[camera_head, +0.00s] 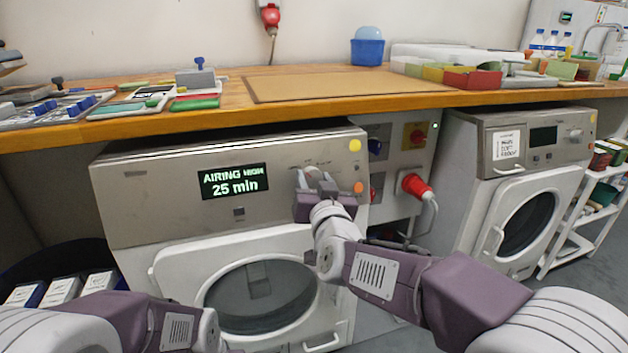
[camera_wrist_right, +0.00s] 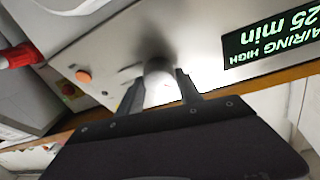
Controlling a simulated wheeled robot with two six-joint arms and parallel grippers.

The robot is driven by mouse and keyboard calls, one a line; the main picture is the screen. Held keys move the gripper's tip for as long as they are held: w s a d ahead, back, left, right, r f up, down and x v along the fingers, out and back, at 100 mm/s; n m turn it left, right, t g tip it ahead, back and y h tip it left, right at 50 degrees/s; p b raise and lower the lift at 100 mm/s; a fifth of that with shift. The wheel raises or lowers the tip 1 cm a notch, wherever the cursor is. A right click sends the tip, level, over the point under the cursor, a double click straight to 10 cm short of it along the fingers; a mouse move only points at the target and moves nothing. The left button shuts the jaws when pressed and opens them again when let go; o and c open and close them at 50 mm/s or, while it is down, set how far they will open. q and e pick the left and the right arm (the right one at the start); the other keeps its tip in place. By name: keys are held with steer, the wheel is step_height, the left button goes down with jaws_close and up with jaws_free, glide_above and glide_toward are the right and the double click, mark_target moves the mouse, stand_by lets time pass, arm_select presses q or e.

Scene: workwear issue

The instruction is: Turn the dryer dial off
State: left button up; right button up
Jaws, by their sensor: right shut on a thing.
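The dryer (camera_head: 150,200) stands under the wooden counter, its display (camera_head: 234,182) lit with "AIRING HIGH 25 min". The dial (camera_head: 313,174) is on the right of its panel; in the right wrist view the dial (camera_wrist_right: 160,85) is a pale round knob. My right gripper (camera_head: 312,188) is at the panel, shut on the dial, with one finger on each side of it in the wrist view (camera_wrist_right: 158,92). The dial's pointer mark is hidden. My left arm shows at the bottom left of the head view, but its fingertips are not visible.
An orange button (camera_head: 358,188) and a yellow dot (camera_head: 355,146) sit right of the dial. A red plug (camera_head: 416,186) is on the wall panel beside the dryer. A second machine (camera_head: 527,190) stands at the right. The counter edge (camera_head: 300,111) overhangs the panel.

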steer(key=m+p, duration=0.1)
steer(key=m+h+p, duration=0.1)
steer(key=m, duration=0.1)
steer(key=m+h+p, duration=0.1)
steer(key=m+p, duration=0.1)
steer(key=shift+r, duration=0.25)
steer(key=m+g+p, duration=0.1)
steer(key=m+p, duration=0.2)
steer(key=shift+m+h, duration=0.4)
steer(key=shift+f+m+p, duration=0.15)
steer(key=shift+m+p, duration=0.2)
steer(key=shift+m, duration=0.15)
steer(key=o, duration=1.4)
steer(key=shift+c, duration=0.2)
